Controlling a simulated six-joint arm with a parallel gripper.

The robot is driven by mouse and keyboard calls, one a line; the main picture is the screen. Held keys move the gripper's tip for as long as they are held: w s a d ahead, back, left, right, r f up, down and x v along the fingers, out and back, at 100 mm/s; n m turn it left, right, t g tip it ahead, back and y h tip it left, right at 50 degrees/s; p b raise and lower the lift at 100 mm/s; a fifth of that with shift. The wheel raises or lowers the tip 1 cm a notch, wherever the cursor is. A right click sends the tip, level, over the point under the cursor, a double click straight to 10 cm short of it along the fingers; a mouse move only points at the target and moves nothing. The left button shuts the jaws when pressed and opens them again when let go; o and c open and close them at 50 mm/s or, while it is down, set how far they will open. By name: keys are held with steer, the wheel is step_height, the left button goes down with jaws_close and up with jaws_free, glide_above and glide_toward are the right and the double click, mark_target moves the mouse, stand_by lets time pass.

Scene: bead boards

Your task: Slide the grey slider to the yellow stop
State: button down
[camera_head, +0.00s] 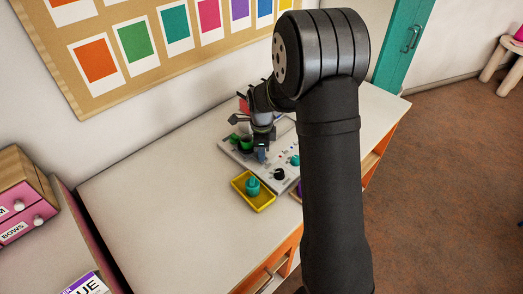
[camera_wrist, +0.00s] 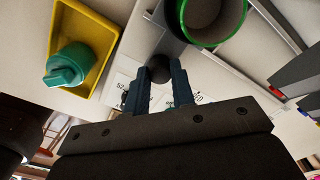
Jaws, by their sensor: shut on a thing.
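My gripper (camera_wrist: 160,78) is shut on a dark round knob (camera_wrist: 160,66), which shows between its two fingertips in the wrist view. A grey strip (camera_wrist: 168,42) lies just beyond the knob; I take the knob and strip for the grey slider, but the fingers hide part of it. In the head view my gripper (camera_head: 262,153) is low over the pale grey board (camera_head: 232,152), and the slider cannot be made out there. I cannot pick out the yellow stop in either view.
A green cup (camera_wrist: 212,20) stands close to my fingers. A yellow tray (camera_head: 241,189) holding a teal knobbed piece (camera_head: 253,187) sits in front of the board. A black knob (camera_head: 278,174) and a teal knob (camera_head: 295,160) are on the board's right part. The tabletop's left is clear.

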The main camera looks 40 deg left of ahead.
steer(key=w, duration=2.1)
steer(key=shift+w, duration=0.1)
steer(key=shift+r, duration=0.1)
steer(key=c, duration=1.2)
jaws_free()
steer(key=shift+w, duration=0.15)
steer(key=shift+r, duration=0.1)
step_height(320, 180, up, 17)
